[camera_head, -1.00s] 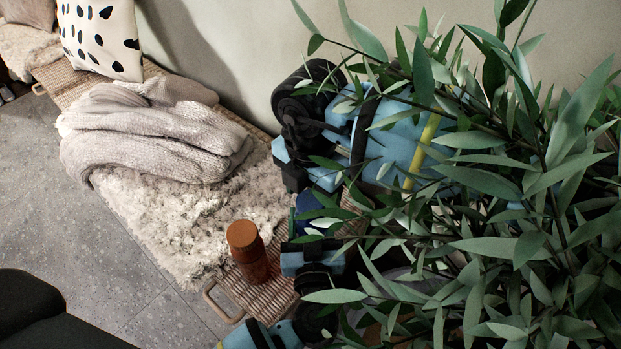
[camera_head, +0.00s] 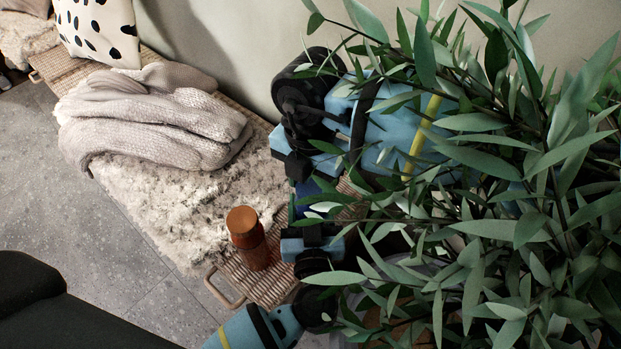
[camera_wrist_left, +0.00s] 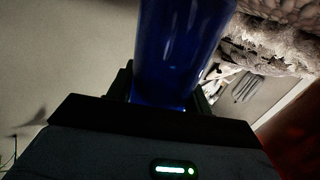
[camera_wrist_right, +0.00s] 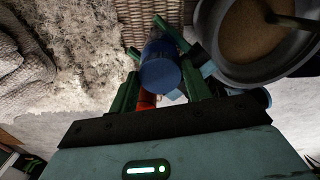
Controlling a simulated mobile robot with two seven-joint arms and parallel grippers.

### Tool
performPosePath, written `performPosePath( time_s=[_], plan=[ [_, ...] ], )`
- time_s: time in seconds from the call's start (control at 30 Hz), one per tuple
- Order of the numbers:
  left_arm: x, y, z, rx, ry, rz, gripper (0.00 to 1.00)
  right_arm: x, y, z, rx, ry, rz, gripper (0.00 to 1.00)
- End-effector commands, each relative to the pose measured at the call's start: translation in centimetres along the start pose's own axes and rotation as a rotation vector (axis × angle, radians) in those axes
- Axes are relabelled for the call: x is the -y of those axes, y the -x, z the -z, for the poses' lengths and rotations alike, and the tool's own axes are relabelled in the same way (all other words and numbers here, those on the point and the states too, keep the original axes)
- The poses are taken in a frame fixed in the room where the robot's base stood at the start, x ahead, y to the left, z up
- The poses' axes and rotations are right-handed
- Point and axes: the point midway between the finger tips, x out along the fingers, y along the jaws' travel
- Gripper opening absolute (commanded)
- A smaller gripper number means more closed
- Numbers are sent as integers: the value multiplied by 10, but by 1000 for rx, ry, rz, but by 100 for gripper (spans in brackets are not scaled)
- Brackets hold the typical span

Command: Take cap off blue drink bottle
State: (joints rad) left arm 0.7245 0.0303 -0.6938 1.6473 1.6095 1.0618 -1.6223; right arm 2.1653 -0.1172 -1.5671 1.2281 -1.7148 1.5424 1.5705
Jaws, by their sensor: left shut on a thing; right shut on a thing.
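The blue drink bottle (camera_head: 304,192) is partly hidden by leaves and by my grippers in the head view. Its dark blue body (camera_wrist_left: 178,50) fills the top middle of the left wrist view. My left gripper (camera_wrist_left: 163,92) is shut around that body. In the right wrist view the round blue cap (camera_wrist_right: 160,76) faces the camera between green fingers. My right gripper (camera_wrist_right: 165,92) is shut on the cap, and its fingers partly show in the head view (camera_head: 302,208). I cannot tell whether the cap is still joined to the bottle.
An orange bottle (camera_head: 249,242) stands on the woven bench (camera_head: 262,284) close to my left gripper. A leafy plant (camera_head: 490,185) covers the right side; its grey pot (camera_wrist_right: 232,72) is beside my right gripper. A fleece (camera_head: 190,215) and blanket (camera_head: 150,115) cover the bench farther left.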

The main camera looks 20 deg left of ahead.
Motion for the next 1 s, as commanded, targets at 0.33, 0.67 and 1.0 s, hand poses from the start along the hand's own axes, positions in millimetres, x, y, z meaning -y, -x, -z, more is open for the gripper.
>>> performPosePath(
  time_s=[0.33,0.67,1.0],
  plan=[
    [0,0,0,0,0,0,0,0,1,0,1,562,0,21],
    [0,0,0,0,0,0,0,0,1,0,1,1101,0,21],
    [0,0,0,0,0,0,0,0,1,0,1,1656,0,21]
  ],
)
